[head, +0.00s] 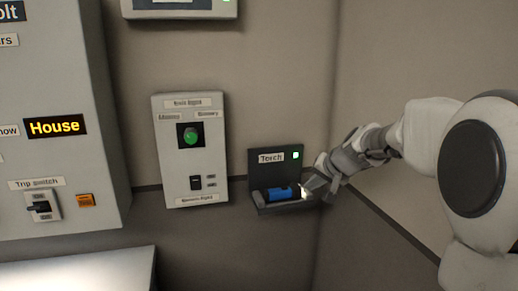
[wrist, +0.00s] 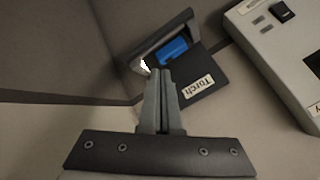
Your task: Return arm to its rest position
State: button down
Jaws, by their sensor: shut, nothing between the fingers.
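My gripper (head: 312,186) is shut and empty, at the right end of the wall-mounted torch holder. In the wrist view its two fingers (wrist: 159,75) lie together, their tips overlapping the near edge of the holder. My arm reaches in from the right of the head view. The torch holder (head: 262,178) has a dark back plate marked "Torch" with a lit green light. A blue torch (head: 281,193) lies in its tray, and its bright end shows beside my fingers. The torch also shows in the wrist view (wrist: 172,50). I cannot tell whether the fingers touch it.
A switch panel (head: 190,150) with a green light hangs left of the holder. A large grey cabinet (head: 60,110) with a "House" display and trip switch stands further left. A pale surface (head: 80,275) is at lower left. The room corner and right wall are behind my arm.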

jog(key=s+a+r+n+g+h+p, duration=0.1)
jog(key=s+r+n, duration=0.15)
jog(key=s, duration=0.75)
jog(key=s+a+r+n+g+p, duration=0.1)
jog(key=s+a+r, duration=0.15)
jog(key=s, duration=0.75)
jog(key=s+d+f+n+h+p, duration=0.1)
jog(key=s+d+f+h+p, duration=0.1)
jog(key=s, duration=1.3)
jog(key=shift+s+d+f+g, duration=0.15)
jog(key=shift+d+f+g, duration=0.3)
jog(key=shift+d, duration=0.25)
